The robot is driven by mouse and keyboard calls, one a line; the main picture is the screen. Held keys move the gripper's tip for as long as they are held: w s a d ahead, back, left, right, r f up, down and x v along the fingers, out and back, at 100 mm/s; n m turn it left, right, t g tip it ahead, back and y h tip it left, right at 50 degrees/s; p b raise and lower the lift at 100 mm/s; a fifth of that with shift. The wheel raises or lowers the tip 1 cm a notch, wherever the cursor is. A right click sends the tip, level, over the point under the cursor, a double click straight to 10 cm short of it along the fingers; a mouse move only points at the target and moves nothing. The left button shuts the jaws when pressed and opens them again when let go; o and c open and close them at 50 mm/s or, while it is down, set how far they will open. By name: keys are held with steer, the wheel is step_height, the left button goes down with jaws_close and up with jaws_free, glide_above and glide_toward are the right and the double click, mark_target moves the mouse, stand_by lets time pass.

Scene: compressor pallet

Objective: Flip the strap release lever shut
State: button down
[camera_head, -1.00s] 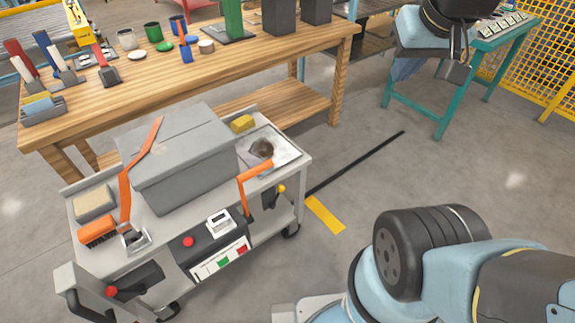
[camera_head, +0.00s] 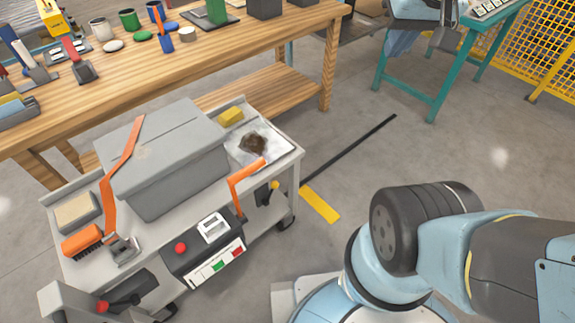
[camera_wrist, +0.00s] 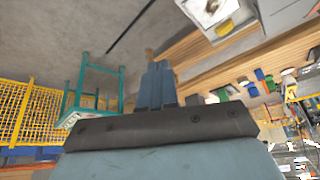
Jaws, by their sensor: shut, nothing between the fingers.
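A grey lidded box (camera_head: 165,165) sits on a grey cart, with an orange strap (camera_head: 117,180) over its left part. The strap runs down to a metal buckle (camera_head: 123,250) at the cart's front left. I cannot tell for sure which of these is the strap release lever. My gripper (camera_head: 439,42) is at the top right of the head view, far from the cart and touching nothing. In the wrist view my gripper (camera_wrist: 157,84) shows its fingers together and empty.
The cart (camera_head: 75,283) also holds an orange brush (camera_head: 82,241), a control panel with a red button (camera_head: 180,248) and a yellow block (camera_head: 231,116). A wooden bench (camera_head: 200,70) stands behind. A teal table (camera_head: 431,95) stands at the right. Floor between is clear.

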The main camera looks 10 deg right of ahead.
steer(key=w+a+f+m+g+y, duration=0.2)
steer(key=w+f+m+g+y, duration=0.45)
steer(key=w+f, duration=1.4)
step_height(320, 180, down, 36)
steer(key=s+a+m+g+y, duration=0.1)
steer(key=m+g+y, duration=0.1)
steer(key=m+y, duration=0.4)
steer(key=m, duration=0.5)
steer(key=shift+s+a, duration=0.25)
steer(key=shift+s, duration=0.15)
glide_toward(270, 193)
steer(key=f, duration=0.2)
steer(key=shift+a+r, duration=0.25)
steer(key=shift+a, duration=0.3)
steer(key=shift+a+r, duration=0.25)
steer(key=shift+a, duration=0.3)
